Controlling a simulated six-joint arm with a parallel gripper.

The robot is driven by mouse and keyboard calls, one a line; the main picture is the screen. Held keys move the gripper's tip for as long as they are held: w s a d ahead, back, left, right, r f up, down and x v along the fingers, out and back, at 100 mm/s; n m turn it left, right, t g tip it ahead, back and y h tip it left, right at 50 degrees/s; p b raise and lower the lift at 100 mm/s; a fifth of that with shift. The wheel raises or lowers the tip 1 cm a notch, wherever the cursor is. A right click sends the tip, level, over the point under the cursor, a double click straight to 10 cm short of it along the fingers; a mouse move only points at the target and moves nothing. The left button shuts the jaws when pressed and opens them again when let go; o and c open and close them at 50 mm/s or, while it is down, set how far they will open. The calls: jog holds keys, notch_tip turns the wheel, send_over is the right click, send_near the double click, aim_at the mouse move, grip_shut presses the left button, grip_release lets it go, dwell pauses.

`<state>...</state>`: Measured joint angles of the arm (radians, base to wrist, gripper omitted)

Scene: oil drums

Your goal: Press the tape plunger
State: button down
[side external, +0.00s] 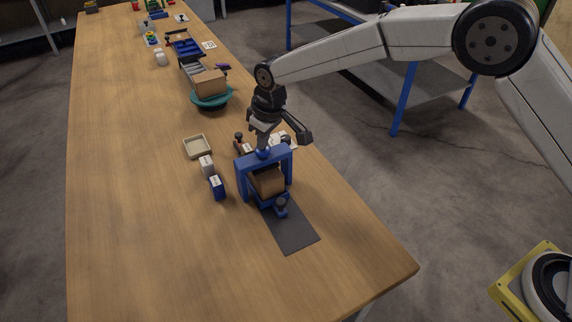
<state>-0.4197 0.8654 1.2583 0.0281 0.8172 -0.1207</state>
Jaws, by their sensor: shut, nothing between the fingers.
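A blue frame (242,179) stands upright like an arch over a dark mat on the wooden table. A brown cardboard box (268,183) sits inside the arch. A blue plunger knob (263,153) shows on top of the arch's crossbar. The fingers are small and partly blurred in this view.
A dark mat (292,232) extends in front of the arch. Small blue and white boxes (216,187) and a beige tray (197,147) lie left. A teal turntable (212,101) carries a carton (209,83) farther back. The table's left and front areas are clear.

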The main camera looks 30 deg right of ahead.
dwell(0.6)
notch_tip(320, 180, up, 8)
dwell(1.1)
jog(key=shift+d, duration=0.1)
jog(key=s+d+f+m, duration=0.3)
jog(key=s+d, duration=0.9)
jog(key=s, duration=0.1)
jog(key=s+d+f+m+h, duration=0.1)
jog(key=s+d+f+m, duration=0.2)
jog(key=s+d, duration=0.9)
jog(key=shift+s+d+t, duration=0.3)
jog(key=shift+s+d, duration=0.05)
jog(key=shift+s, duration=0.5)
